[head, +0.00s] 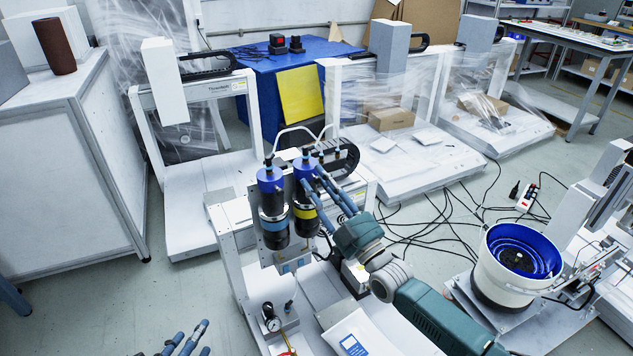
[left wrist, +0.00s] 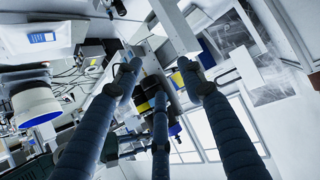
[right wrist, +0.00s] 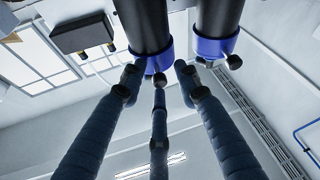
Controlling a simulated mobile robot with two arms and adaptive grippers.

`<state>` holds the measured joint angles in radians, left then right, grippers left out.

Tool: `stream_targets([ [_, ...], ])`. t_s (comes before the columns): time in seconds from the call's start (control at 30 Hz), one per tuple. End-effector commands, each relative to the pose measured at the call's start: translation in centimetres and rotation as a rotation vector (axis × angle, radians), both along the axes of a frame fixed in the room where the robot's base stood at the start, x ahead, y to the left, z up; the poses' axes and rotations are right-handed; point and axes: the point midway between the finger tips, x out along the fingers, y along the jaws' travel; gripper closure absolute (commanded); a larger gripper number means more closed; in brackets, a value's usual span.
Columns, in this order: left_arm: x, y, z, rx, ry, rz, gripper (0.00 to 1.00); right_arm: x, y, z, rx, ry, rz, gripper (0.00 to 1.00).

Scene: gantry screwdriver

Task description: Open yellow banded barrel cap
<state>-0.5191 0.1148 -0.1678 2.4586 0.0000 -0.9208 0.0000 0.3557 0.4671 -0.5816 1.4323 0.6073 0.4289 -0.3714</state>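The yellow banded barrel (head: 306,214) stands upright on a rig in the head view, black with a blue cap (head: 304,165). Beside it on the left is a blue banded barrel (head: 274,223) with its own blue cap (head: 269,179). My right gripper (head: 318,180) is at the yellow banded barrel's cap. In the right wrist view its fingers are spread about that blue cap (right wrist: 153,57), with a small gap at the right finger; contact is unclear. My left gripper (head: 184,340) is low, away from the barrels. Its fingers are apart and empty in the left wrist view (left wrist: 160,75).
A pressure gauge (head: 272,323) is low on the rig. A white bowl feeder (head: 515,265) with a blue inside stands at right. Black cables (head: 440,220) lie on the floor behind. A white cabinet (head: 75,170) stands at left, with clear floor in front.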

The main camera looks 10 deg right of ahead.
Motion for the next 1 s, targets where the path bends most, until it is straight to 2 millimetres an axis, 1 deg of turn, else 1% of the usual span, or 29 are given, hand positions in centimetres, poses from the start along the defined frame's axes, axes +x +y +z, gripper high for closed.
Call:
stream_targets([
  [0.13, 0.62, -0.29, 0.76, -0.01, -0.041, -0.003, 0.6, 0.8, 0.4, 0.37, 0.0, -0.001, 0.0, 0.68],
  [0.43, 0.77, -0.35, 1.02, -0.012, -0.051, -0.003, 0.6, 0.93, 0.47, 0.46, 0.0, -0.001, 0.0, 0.68],
  [0.47, 0.76, -0.36, 1.01, -0.012, -0.051, -0.003, 0.6, 0.93, 0.47, 0.46, 0.0, -0.001, 0.0, 0.74],
  [0.5, 0.76, -0.36, 1.01, -0.012, -0.051, -0.003, 0.6, 0.92, 0.46, 0.47, 0.0, -0.001, 0.0, 0.82],
  [0.6, 0.75, -0.35, 0.99, -0.012, -0.051, -0.003, 0.6, 0.9, 0.48, 0.46, 0.0, -0.001, 0.0, 1.0],
  [0.9, 0.68, -0.35, 0.94, -0.012, -0.046, -0.004, 0.6, 0.85, 0.57, 0.55, 0.001, -0.001, 0.003, 1.0],
  [1.0, 0.31, -0.17, 0.51, -0.005, -0.018, -0.002, 0.6, 0.85, 0.59, 0.64, -0.001, 0.002, 0.003, 1.0],
])
